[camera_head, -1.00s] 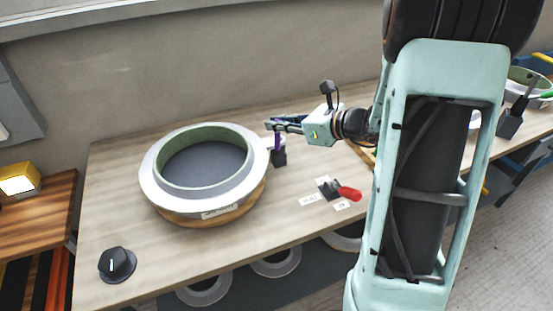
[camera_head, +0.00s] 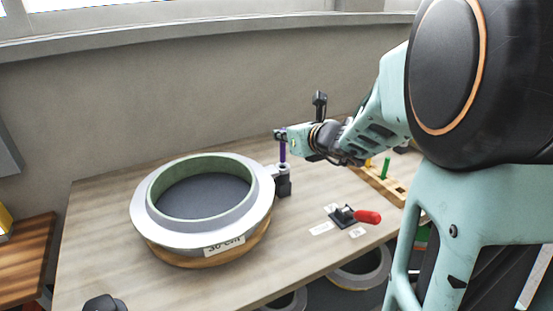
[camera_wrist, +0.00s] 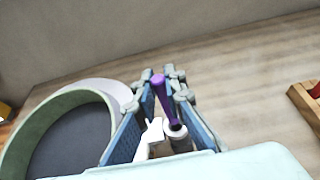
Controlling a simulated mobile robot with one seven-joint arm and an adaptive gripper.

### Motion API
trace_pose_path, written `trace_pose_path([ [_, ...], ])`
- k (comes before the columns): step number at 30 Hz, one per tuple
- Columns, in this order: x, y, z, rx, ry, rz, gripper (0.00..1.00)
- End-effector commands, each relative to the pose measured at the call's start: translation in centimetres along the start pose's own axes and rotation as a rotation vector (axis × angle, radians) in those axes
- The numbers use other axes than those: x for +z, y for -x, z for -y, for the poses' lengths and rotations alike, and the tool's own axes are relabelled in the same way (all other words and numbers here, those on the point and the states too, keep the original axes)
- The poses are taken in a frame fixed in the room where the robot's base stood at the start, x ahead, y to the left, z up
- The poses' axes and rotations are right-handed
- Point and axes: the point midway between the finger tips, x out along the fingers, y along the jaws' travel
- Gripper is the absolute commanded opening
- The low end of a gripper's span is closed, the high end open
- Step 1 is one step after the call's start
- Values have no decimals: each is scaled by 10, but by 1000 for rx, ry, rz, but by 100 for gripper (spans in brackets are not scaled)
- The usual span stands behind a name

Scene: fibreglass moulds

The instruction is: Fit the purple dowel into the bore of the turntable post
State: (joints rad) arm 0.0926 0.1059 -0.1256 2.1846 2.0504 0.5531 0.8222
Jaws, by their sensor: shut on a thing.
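The purple dowel (camera_head: 283,151) stands roughly upright, its upper end between the fingers of my gripper (camera_head: 280,135). In the wrist view the dowel (camera_wrist: 162,96) runs between the shut fingers (camera_wrist: 163,84) towards a pale ring at the top of the turntable post (camera_wrist: 176,131). In the head view the dark post (camera_head: 284,186) stands directly below the dowel, close to the turntable's right side. The dowel's lower end meets or nearly meets the post's top. I cannot tell whether its tip is inside the bore.
The round mould (camera_head: 146,228) with a green inner rim sits on the turntable, left of the post. A red-handled clamp (camera_head: 367,216) lies to the right at the front. A wooden rack (camera_head: 388,188) with coloured pegs is behind it. A wall runs behind the bench.

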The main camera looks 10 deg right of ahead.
Motion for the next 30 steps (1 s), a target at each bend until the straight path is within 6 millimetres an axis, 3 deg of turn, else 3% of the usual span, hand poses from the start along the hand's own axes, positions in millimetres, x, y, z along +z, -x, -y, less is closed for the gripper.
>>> trace_pose_path([
  [12,-52,-22,0,1,0,0,0],
  [26,-57,-24,1,0,1,2,0],
  [27,-56,-23,0,0,1,2,13],
  [30,-56,-23,0,0,1,2,24],
])
